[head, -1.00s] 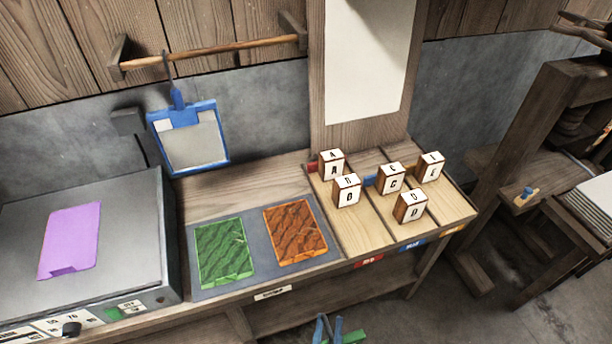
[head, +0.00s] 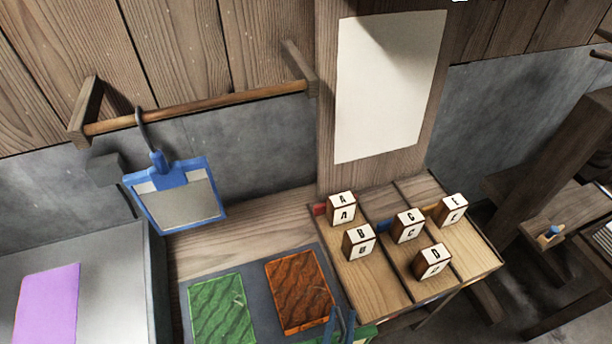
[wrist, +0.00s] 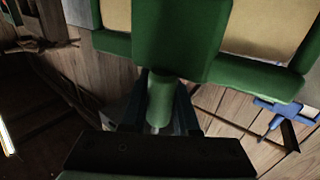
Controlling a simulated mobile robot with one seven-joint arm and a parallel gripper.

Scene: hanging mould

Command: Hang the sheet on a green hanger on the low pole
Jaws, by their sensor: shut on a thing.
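My gripper (wrist: 160,108) is shut on the stem of a green hanger (wrist: 180,40) in the wrist view. A tan sheet (wrist: 265,25) shows inside the green frame; its far part is cut off by the picture edge. In the head view, my gripper's blue fingers (head: 340,326) and a bit of the green hanger (head: 358,334) show at the bottom edge, low in front of the bench. A wooden pole (head: 220,101) runs along the wall at upper left, apart from the gripper. A blue hanger (head: 175,195) with a grey sheet hangs near its left end.
The pole's middle and right are free. Below are a green plate (head: 222,308) and an orange plate (head: 300,290) on a grey mat. Lettered blocks (head: 409,226) stand in trays at right. A white paper (head: 390,85) is on the post. A purple sheet (head: 48,305) lies at left.

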